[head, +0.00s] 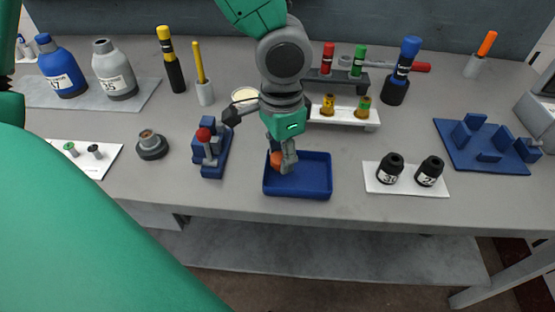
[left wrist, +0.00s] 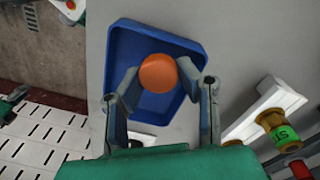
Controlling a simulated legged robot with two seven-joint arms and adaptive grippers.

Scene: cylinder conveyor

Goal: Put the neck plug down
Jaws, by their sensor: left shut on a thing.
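The neck plug, a rounded orange piece (head: 276,160), is between the fingers of my left gripper (head: 284,160), which is shut on it. The blue tray (head: 318,190) lies on the bench directly below. In the left wrist view the orange plug (left wrist: 158,73) shows between the two fingertips of the gripper (left wrist: 160,82), with the blue tray (left wrist: 130,40) behind it. I cannot tell whether the plug touches the tray floor. The fingers hide part of the plug in the head view. My right gripper is not in view.
A blue fixture with a red knob (head: 204,135) stands just left of the tray. A white mat (head: 405,188) with two black bottles lies to its right. A white rack (head: 345,115) stands behind. Bare bench lies between tray and front edge.

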